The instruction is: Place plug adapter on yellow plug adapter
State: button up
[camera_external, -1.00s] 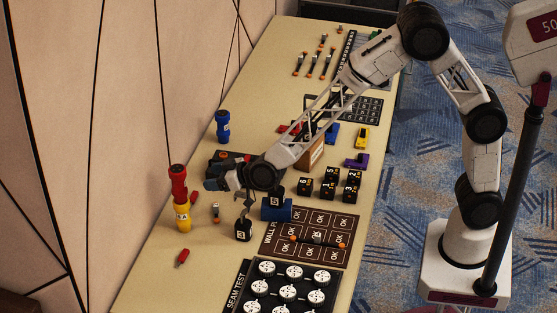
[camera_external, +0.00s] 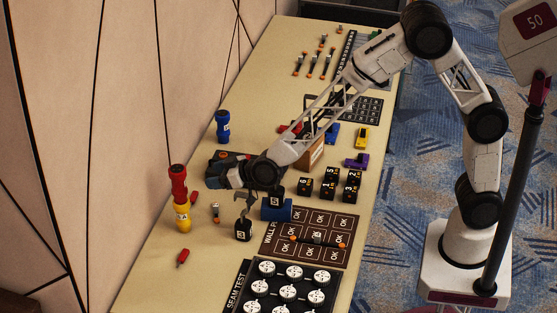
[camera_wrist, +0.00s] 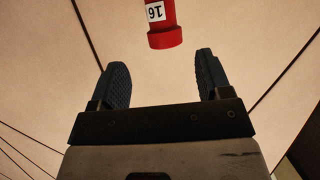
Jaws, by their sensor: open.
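A red plug adapter (camera_external: 178,184) stands upright on top of the yellow plug adapter (camera_external: 183,217) near the wall side of the table. It looks stacked on it; how well it is seated cannot be told. In the wrist view the red adapter (camera_wrist: 162,28), with a white label, shows at the top, beyond my fingertips and apart from them. My gripper (camera_external: 212,173) is right of the red adapter in the external view. In the wrist view my gripper (camera_wrist: 162,68) has its fingers wide apart with nothing between them. The yellow adapter is not visible in the wrist view.
A blue adapter (camera_external: 222,126) stands farther back. Another blue one (camera_external: 276,209) lies beneath my arm. A panelled wall (camera_external: 130,110) borders the left side. The table's front left is mostly clear.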

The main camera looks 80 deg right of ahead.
jog(key=s+d+r+g+y, duration=0.1)
jog(key=s+d+r+g, duration=0.3)
jog(key=s+r, duration=0.55)
jog(key=s+d+r+g, duration=0.1)
jog(key=s+d, duration=0.3)
jog(key=s, duration=1)
jog(key=s+d+r+g+h, duration=0.1)
jog(key=s+d+g, duration=0.3)
jog(key=s, duration=1)
jog(key=s+d+r+g, duration=0.2)
jog(key=s+d, duration=0.3)
jog(key=s, duration=1)
jog(key=shift+d+r, duration=0.25)
jog(key=shift+s, duration=0.1)
